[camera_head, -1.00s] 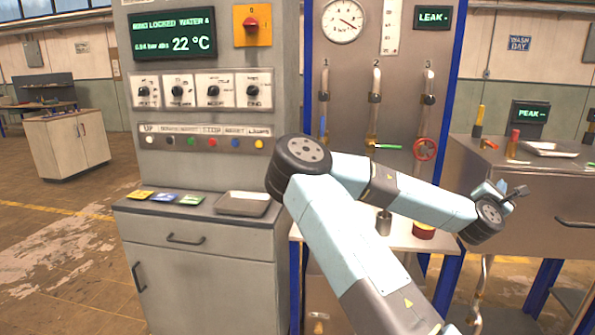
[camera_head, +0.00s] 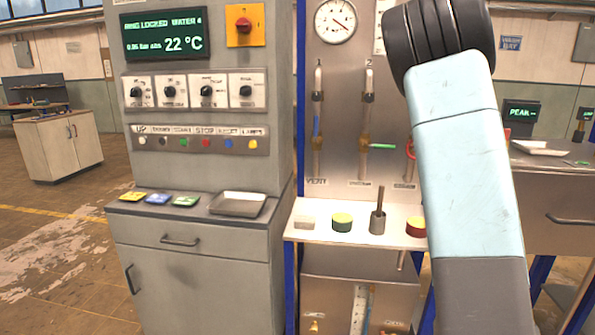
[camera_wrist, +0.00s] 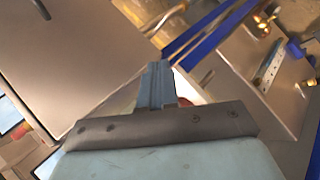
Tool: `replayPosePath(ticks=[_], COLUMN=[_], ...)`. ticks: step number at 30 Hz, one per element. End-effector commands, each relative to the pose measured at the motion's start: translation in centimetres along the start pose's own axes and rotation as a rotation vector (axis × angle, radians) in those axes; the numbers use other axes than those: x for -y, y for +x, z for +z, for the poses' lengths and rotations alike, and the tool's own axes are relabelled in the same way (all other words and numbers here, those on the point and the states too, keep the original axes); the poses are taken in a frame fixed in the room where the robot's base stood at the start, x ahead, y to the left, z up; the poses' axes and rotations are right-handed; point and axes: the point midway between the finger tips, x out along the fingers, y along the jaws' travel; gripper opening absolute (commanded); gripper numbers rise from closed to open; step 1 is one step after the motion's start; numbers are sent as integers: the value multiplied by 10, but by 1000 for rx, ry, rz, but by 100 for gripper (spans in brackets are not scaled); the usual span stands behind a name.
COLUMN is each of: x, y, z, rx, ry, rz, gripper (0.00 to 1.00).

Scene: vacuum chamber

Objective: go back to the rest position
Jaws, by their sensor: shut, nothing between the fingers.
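In the head view my pale blue arm rises on the right, bent at a dark ringed joint near the top edge. My gripper is out of sight there. In the wrist view my gripper (camera_wrist: 156,84) shows as pale blue fingers beyond a dark bolted bar. Its fingers are shut together with nothing held. It points at a slant past a grey cabinet surface and a blue frame post (camera_wrist: 205,38).
The control cabinet (camera_head: 190,260) stands left of my arm, with a metal tray (camera_head: 238,204) on its ledge. A white shelf (camera_head: 300,236) holds a green-yellow tin (camera_head: 342,223), a grey cup (camera_head: 377,222) and a red-yellow tin (camera_head: 416,227). Open floor lies at the left.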

Motion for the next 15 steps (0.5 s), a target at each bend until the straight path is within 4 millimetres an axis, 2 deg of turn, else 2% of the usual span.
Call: replayPosePath(ticks=[8,15], x=[27,42], y=[-48,-104], z=[-26,-45], rx=[-79,-130], ry=[217,356], rz=[-203,-358], gripper=[0,0])
